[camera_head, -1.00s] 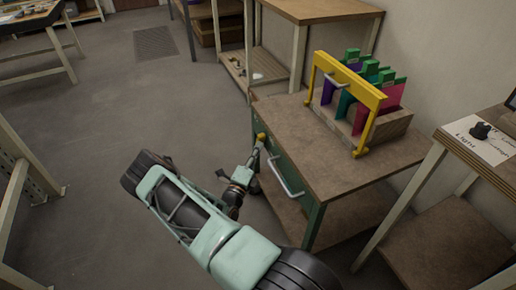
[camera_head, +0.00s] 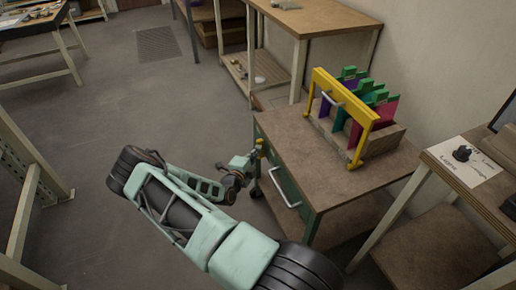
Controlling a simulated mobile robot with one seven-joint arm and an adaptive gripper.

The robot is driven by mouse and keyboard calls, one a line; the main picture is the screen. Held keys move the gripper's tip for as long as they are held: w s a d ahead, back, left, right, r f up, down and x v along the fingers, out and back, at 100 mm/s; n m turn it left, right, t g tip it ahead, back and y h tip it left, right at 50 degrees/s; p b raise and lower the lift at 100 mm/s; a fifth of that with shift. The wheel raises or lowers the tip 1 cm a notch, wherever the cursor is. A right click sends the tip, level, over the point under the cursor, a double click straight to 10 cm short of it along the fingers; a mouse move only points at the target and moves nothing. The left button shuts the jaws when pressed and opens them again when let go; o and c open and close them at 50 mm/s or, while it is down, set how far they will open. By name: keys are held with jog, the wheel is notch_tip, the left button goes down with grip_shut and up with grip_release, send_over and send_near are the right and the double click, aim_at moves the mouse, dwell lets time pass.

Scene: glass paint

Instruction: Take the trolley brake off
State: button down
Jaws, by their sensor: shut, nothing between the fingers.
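The trolley (camera_head: 300,160) has a brown wooden top and a dark green side with a pale handle (camera_head: 283,187). My pale green arm reaches in from the lower middle.
On the trolley stands a wooden rack (camera_head: 378,140) with coloured glass panes and a yellow frame (camera_head: 345,97). A side table (camera_head: 448,165) stands close at right and a bench (camera_head: 312,17) behind. The floor at left (camera_head: 95,110) is open.

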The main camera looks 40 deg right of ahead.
jog(key=shift+w+d+r+n+g+y+p, duration=0.15)
jog(key=shift+w+n+g+y+p, duration=0.15)
jog(key=shift+w, duration=0.3)
jog(key=shift+w+d+n+g+y+p, duration=0.2)
jog(key=shift+w+n+g, duration=0.1)
jog(key=shift+w, duration=0.3)
jog(key=shift+w+d+r+n+g+y+p, duration=0.1)
jog(key=shift+w+d+n+g+y+p, duration=0.15)
jog(key=shift+w, duration=0.35)
jog(key=shift+w+a, duration=0.1)
jog(key=shift+w, duration=0.05)
jog(key=s+a+r+p, duration=0.4)
jog(key=s+a+r, duration=0.1)
jog(key=a+r, duration=0.3)
jog(key=shift+s+a+r+p, duration=0.15)
jog(key=shift+a+r+p, duration=0.05)
jog(key=shift+a+p, duration=0.1)
